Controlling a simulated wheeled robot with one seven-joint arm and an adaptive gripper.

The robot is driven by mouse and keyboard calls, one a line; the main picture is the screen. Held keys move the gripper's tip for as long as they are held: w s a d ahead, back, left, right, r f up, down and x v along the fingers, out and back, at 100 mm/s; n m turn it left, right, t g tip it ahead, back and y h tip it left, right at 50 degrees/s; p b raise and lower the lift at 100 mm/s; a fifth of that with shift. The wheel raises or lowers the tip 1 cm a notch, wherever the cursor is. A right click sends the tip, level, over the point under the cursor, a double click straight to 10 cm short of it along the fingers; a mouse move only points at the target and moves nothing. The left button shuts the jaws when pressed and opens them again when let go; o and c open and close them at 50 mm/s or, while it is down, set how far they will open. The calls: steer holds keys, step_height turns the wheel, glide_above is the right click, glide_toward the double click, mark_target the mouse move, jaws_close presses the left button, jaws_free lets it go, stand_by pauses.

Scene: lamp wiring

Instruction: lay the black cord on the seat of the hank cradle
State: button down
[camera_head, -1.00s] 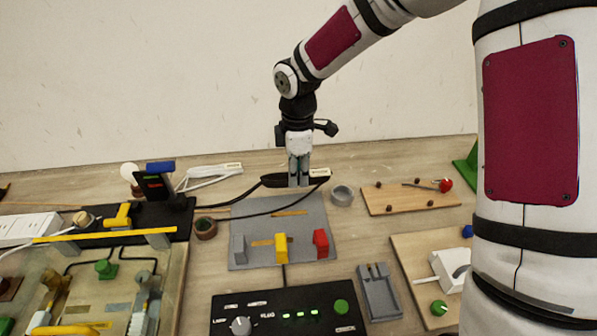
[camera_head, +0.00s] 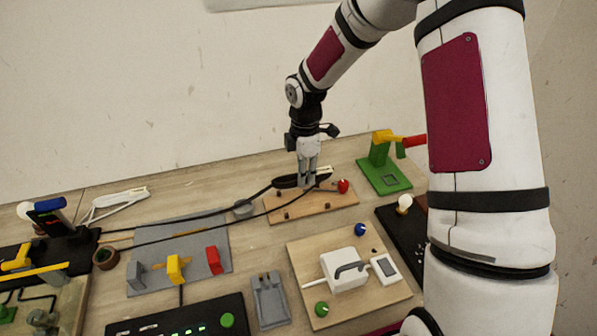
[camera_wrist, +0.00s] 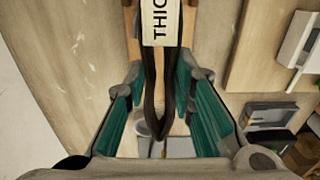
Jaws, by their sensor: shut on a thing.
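The black cord (camera_head: 288,182) is a folded hank with a pale label, printed "THIC…" in the wrist view; the rest of the word is cut off. My gripper (camera_head: 307,184) is shut on the hank, which also shows between the teal fingers in the wrist view (camera_wrist: 151,75). Two black strands trail left from it. The low wooden board with dark pegs and a red-knobbed rod looks like the hank cradle (camera_head: 312,205). The hank hangs over its back part; I cannot tell whether they touch. The hank and gripper hide part of the board.
A green stand (camera_head: 385,178) with a yellow arm is to the right. A wooden board with a white box (camera_head: 343,270) lies in front.

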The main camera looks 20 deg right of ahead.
steer(key=b, duration=0.2)
glide_above(303, 201)
steer(key=shift+f, duration=2.4)
steer(key=shift+f, duration=0.1)
steer(key=shift+f, duration=0.6)
steer(key=shift+f, duration=0.1)
steer(key=shift+f, duration=0.4)
steer(key=shift+f, duration=0.55)
steer(key=c, duration=1.3)
jaws_free()
